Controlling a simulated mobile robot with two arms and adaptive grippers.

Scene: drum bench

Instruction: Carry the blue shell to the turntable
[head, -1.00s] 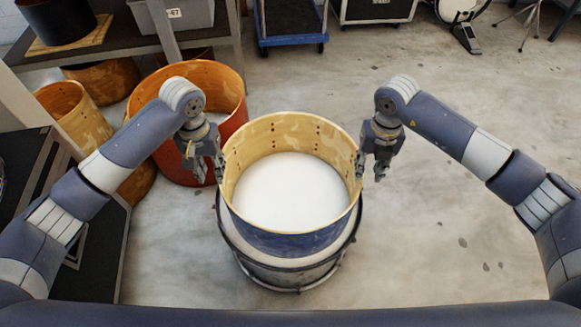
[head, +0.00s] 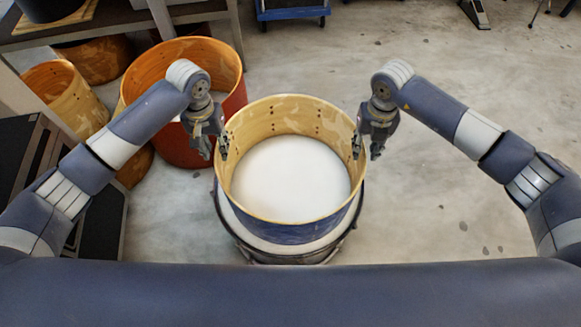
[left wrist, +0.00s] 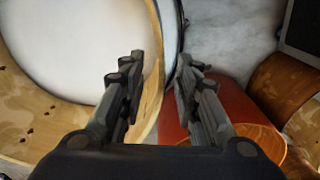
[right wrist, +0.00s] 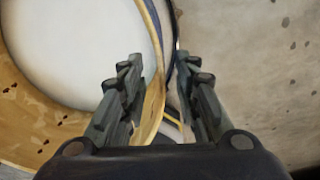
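The blue shell (head: 285,233), a wide open ring with blue outside and pale wood inside, sits upright on a round white-topped drum (head: 228,215). My left gripper (head: 214,152) is at the shell's left rim. In the left wrist view the shell (left wrist: 18,105) has its wall passing between the two spread fingers. My right gripper (head: 366,152) is at the right rim. In the right wrist view the shell (right wrist: 30,110) also has its wall between spread fingers. Neither gripper is closed on the wall. I cannot make out a turntable in these views.
An orange-red shell (head: 235,98) stands on the floor close behind my left gripper. Wooden shells (head: 65,95) and a black case (head: 100,220) are further left. A shelf (head: 110,32) and a blue dolly (head: 290,12) are at the back.

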